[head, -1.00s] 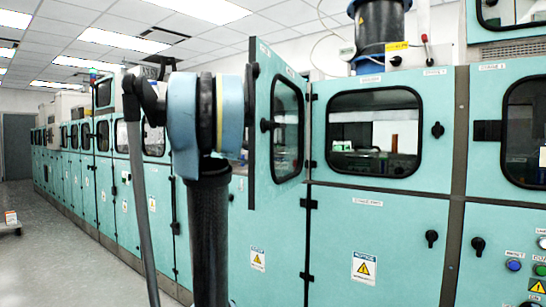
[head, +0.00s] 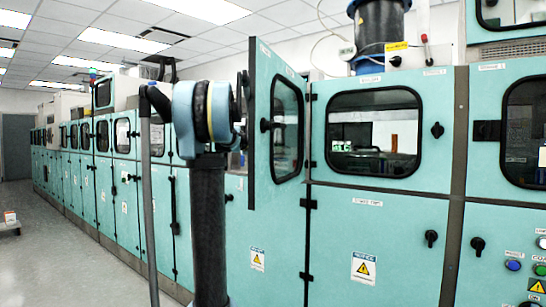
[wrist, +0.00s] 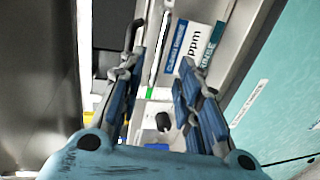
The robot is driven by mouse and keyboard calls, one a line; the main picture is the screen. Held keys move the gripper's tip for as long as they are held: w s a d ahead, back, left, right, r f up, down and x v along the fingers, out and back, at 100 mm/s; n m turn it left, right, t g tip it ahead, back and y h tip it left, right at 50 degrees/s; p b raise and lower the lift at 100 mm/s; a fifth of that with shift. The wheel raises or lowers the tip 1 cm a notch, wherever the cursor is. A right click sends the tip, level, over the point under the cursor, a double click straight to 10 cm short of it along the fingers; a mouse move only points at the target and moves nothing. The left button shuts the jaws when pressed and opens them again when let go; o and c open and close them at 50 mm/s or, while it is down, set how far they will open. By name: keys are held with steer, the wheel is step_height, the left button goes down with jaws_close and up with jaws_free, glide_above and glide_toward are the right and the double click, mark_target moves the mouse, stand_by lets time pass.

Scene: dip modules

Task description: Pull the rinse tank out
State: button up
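I cannot pick out the rinse tank for certain in either view. In the wrist view, my gripper (wrist: 157,78) is open, with its two blue-padded fingers apart and nothing held between them. Beyond and between the fingers are pale surfaces, a black knob-like part (wrist: 163,121) and a small green strip (wrist: 149,93). A white and blue label (wrist: 195,48) with "ppm" on it lies just past the right finger. In the head view, a teal windowed door (head: 286,125) stands swung open, and my gripper is hidden there.
The closed windowed panel (head: 375,180) and lower teal panel (head: 385,235) are right of the open door. A long row of teal cabinets (head: 90,165) runs back to the left. The grey floor (head: 45,260) is clear, apart from a low cart (head: 10,225) at the far left.

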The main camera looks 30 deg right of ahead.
steer(key=x, duration=0.6)
steer(key=shift+d, duration=0.2)
steer(key=shift+f, duration=0.1)
